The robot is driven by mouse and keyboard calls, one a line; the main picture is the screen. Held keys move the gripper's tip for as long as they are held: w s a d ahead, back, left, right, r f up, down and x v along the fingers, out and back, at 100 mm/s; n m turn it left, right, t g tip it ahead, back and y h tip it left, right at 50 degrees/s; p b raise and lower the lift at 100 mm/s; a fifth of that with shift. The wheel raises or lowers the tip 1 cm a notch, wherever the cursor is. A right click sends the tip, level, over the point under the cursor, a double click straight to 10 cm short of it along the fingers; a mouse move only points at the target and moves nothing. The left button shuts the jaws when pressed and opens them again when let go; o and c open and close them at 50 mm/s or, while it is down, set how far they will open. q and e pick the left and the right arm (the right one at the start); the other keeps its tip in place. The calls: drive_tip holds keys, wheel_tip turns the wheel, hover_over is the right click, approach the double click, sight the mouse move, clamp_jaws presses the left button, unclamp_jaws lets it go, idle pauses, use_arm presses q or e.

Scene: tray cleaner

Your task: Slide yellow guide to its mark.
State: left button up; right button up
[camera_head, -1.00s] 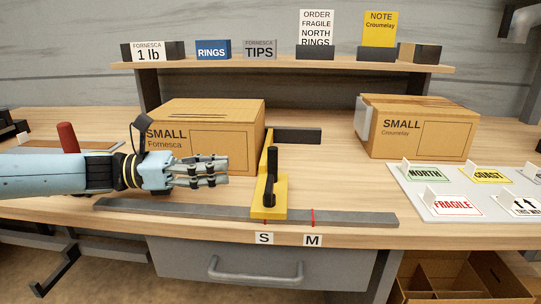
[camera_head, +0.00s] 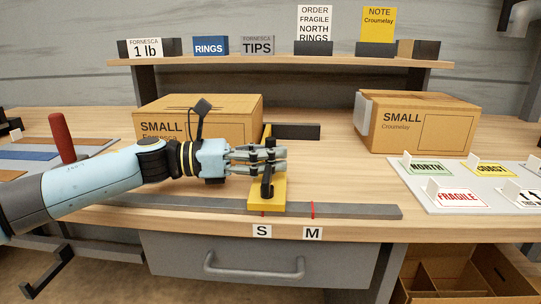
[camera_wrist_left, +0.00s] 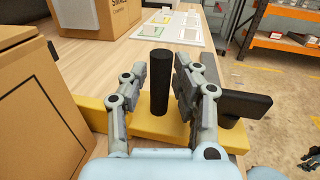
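The yellow guide (camera_head: 266,208) sits on the grey rail (camera_head: 350,211) at the table's front, at the red line above the S label (camera_head: 262,231). Another red line (camera_head: 312,209) is to its right, above the M label (camera_head: 313,233). My left gripper (camera_head: 277,160) reaches the guide's black handle from the left. In the left wrist view, the upright black handle (camera_wrist_left: 160,85) stands between the fingers of the open left gripper (camera_wrist_left: 168,65). Gaps show beside the handle. My right gripper is not in view.
A Fornesca small box (camera_head: 220,115) stands behind my left gripper. A Croumelay small box (camera_head: 425,125) is at the back right. A label board (camera_head: 440,199) lies at the right. The rail right of the guide is clear.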

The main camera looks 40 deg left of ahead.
use_arm(q)
clamp_jaws()
drive_tip(key=shift+f, duration=0.1)
idle(0.4)
drive_tip(key=shift+s+a+b, duration=0.1)
drive_tip(key=shift+a+b, duration=0.1)
drive_tip(key=shift+b, duration=0.1)
unclamp_jaws()
drive_tip(key=shift+s+a, duration=0.1)
drive_tip(key=v, duration=1)
drive_tip(key=shift+s+a, duration=0.15)
drive_tip(key=shift+s, duration=0.05)
drive_tip(key=shift+s+a, duration=0.45)
drive_tip(key=shift+a, duration=0.15)
